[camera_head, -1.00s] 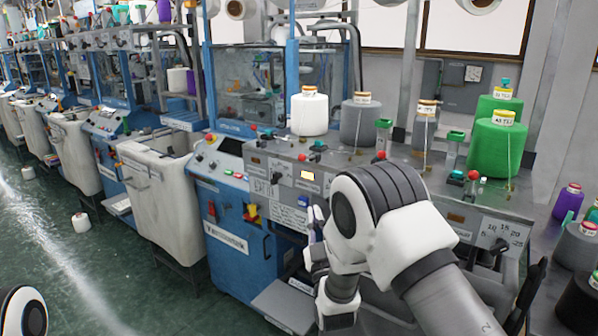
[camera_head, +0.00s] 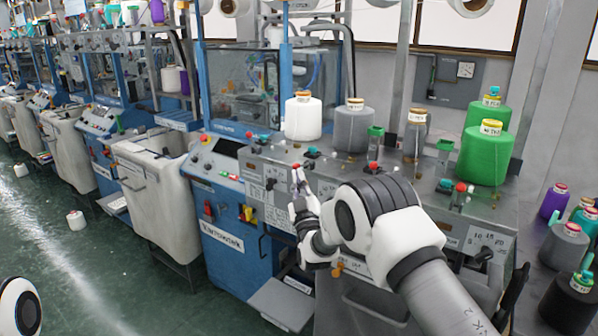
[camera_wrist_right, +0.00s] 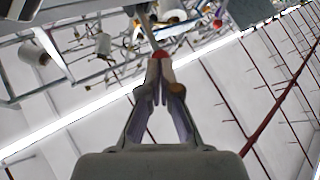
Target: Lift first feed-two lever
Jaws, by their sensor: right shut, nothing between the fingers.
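My right gripper (camera_head: 298,180) is at the front panel of the nearest knitting machine, pointing up. A red-knobbed lever (camera_head: 295,167) stands just above its fingertips. In the right wrist view my gripper (camera_wrist_right: 160,62) is shut, its fingertips together right at the red knob (camera_wrist_right: 158,54), with a thin rod running up beyond it. I cannot tell if they touch. Further red knobs sit along the top edge, one near the middle (camera_head: 373,166) and one at the right (camera_head: 461,187). Nothing labels which lever is feed two. My left gripper is out of view.
A white cone (camera_head: 303,119), a grey cone (camera_head: 354,128) and green cones (camera_head: 486,153) stand on the machine top. A white bin (camera_head: 150,190) stands to the left, with open green floor in front. More yarn cones (camera_head: 563,243) are at the right.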

